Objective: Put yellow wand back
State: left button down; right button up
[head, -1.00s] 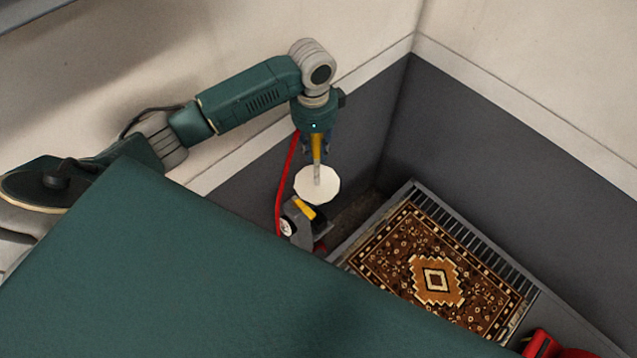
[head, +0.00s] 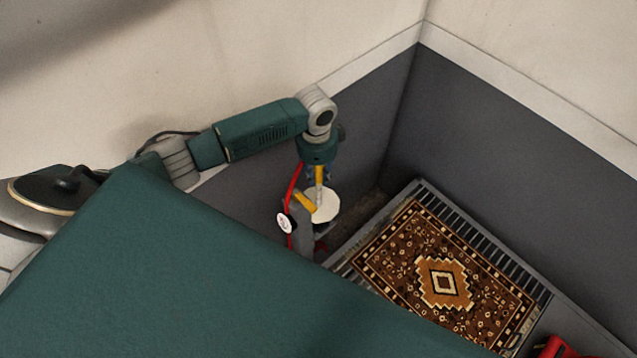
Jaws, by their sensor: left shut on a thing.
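My left gripper (head: 318,168) points down in the head view and is shut on the yellow wand (head: 319,176). The wand hangs roughly upright, with a thin grey tube below its yellow part. A white disc (head: 325,208) shows at its lower end. A grey stand (head: 301,234) with a yellow piece (head: 306,201) and a round white dial (head: 285,223) is just left of the disc. They overlap in the picture; I cannot tell whether they touch. A red hose (head: 293,188) runs beside the wand. My right gripper is not in view.
A patterned rug (head: 443,282) lies on a grating (head: 482,233) to the right. Grey-and-cream walls (head: 500,150) meet in the corner behind. A red object (head: 556,347) shows at the lower right edge. My green body hides much of the lower left.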

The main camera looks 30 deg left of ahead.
aim_at(319, 186)
pick_arm(q)
notch_tip(319, 186, down, 3)
jog(key=shift+f+b, duration=0.2)
jog(key=shift+b, duration=1.05)
jog(key=shift+r, duration=0.15)
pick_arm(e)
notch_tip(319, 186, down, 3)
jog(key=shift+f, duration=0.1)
pick_arm(q)
jog(key=shift+f, duration=0.25)
jog(key=c, duration=1.5)
grip_release()
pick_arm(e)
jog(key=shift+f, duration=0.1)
